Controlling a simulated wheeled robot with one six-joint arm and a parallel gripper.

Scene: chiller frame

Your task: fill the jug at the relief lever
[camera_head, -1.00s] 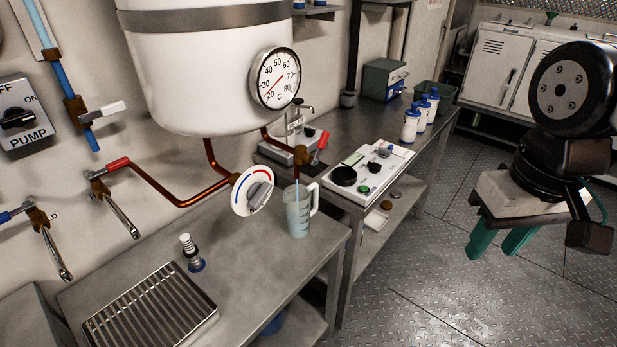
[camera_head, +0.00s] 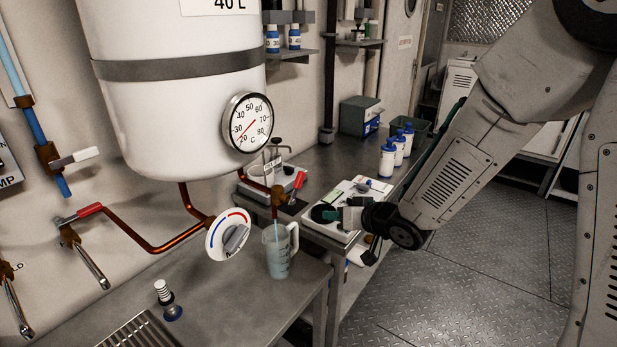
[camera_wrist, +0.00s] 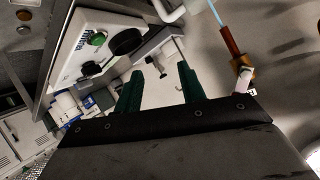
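The clear jug (camera_head: 279,252) stands upright on the bench below the brass outlet of the tank. A thin pale-blue stream (camera_head: 276,230) runs from the outlet into it; the jug looks bluish inside, but its exact level is hard to read. The red relief lever (camera_head: 299,181) sits on the brass valve (camera_head: 277,197), tilted up to the right. In the head view my gripper (camera_head: 338,210) is right of the jug and valve.
A white console (camera_head: 350,195) with knobs lies on the second bench behind my gripper. Blue-capped bottles (camera_head: 387,160) stand beyond it. A white dial (camera_head: 228,234) and the white tank (camera_head: 165,110) are left of the valve. Open floor (camera_head: 480,270) lies right.

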